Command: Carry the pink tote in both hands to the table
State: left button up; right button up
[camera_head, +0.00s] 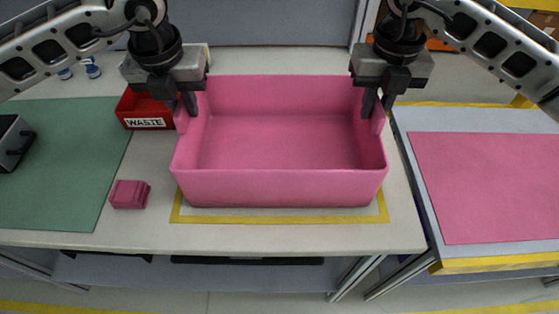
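The pink tote (280,187) is an open, empty bin at the middle of the head view. It is level, over a yellow-outlined area of the white worktop; I cannot tell whether its base touches the surface. My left gripper (182,108) is at the tote's left wall, its fingers close together on either side of the rim. My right gripper (377,106) grips the right wall the same way. The fingertips are partly hidden by the walls. To the right stands a separate table (434,255) with a pink mat (490,185) and a yellow front edge.
A red WASTE bin (146,110) stands close to the tote's left side. A small pink block (130,194) lies at front left. A green mat (65,165) bears a dark device (13,143). The pink mat is clear. A narrow gap separates the worktop and right table.

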pick_arm(q)
jog(key=shift+o, duration=1.1)
jog(key=shift+r, duration=0.1)
pick_arm(e)
jog(key=shift+o, duration=1.1)
jog(key=shift+r, duration=0.1)
jog(key=shift+r, duration=0.15)
pick_arm(q)
notch_tip(320, 180, up, 12)
jog(key=s, duration=0.1)
jog(key=shift+s, duration=0.4)
pick_arm(e)
notch_tip(320, 180, up, 12)
pick_arm(q)
jog(key=shift+s, duration=0.1)
pick_arm(e)
jog(key=shift+s+f, duration=0.1)
jog(key=shift+f, duration=0.1)
